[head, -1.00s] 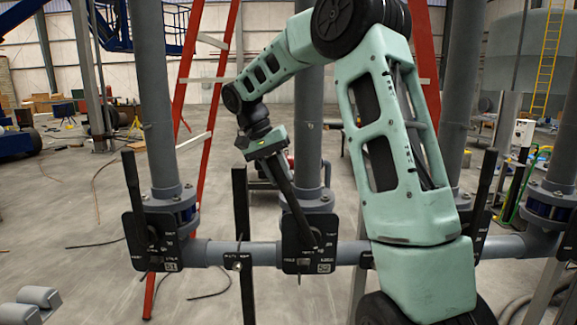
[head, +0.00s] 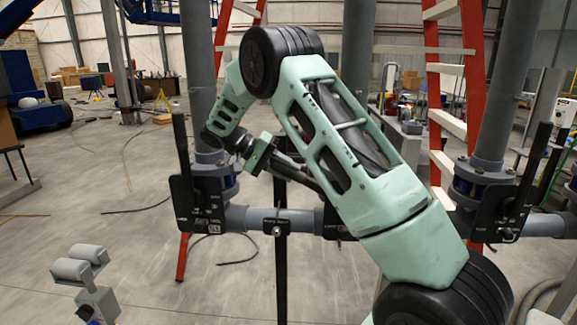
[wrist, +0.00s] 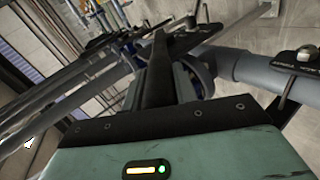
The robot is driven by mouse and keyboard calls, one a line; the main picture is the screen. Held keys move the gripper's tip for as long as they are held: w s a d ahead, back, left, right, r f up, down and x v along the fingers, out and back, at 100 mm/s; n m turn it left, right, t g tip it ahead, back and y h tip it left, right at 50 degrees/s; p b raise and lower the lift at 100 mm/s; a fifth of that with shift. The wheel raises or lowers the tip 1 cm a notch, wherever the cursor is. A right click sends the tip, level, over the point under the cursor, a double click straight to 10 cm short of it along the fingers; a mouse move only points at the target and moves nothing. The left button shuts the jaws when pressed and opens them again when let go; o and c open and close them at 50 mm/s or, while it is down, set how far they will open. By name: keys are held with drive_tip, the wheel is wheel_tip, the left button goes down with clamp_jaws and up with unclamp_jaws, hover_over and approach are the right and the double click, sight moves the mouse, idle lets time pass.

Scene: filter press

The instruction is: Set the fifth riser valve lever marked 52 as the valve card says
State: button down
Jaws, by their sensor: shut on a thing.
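My gripper (head: 268,160) is shut on a black lever (head: 297,176) in the middle of the head view. The lever slopes from the gripper down to the right, closer to level than upright. Its lower end and most of its dark valve plate (head: 330,222) are hidden behind my arm, and I cannot read the number there now. In the wrist view the dark lever (wrist: 157,75) rises from the gripper's black edge. Blue flange parts show behind it.
A valve on the left has an upright black lever (head: 183,150). On the right stands another valve with a tilted black lever (head: 533,165). A grey pipe (head: 245,219) joins them, with a small bracket (head: 278,228). A red ladder (head: 470,90) stands behind. Open floor lies left.

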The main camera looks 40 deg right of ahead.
idle(0.4)
drive_tip(key=c, duration=1.1)
unclamp_jaws()
wheel_tip(320, 180, up, 9)
drive_tip(key=b, duration=0.3)
drive_tip(key=shift+w+r, duration=0.1)
drive_tip(key=shift+r, duration=0.4)
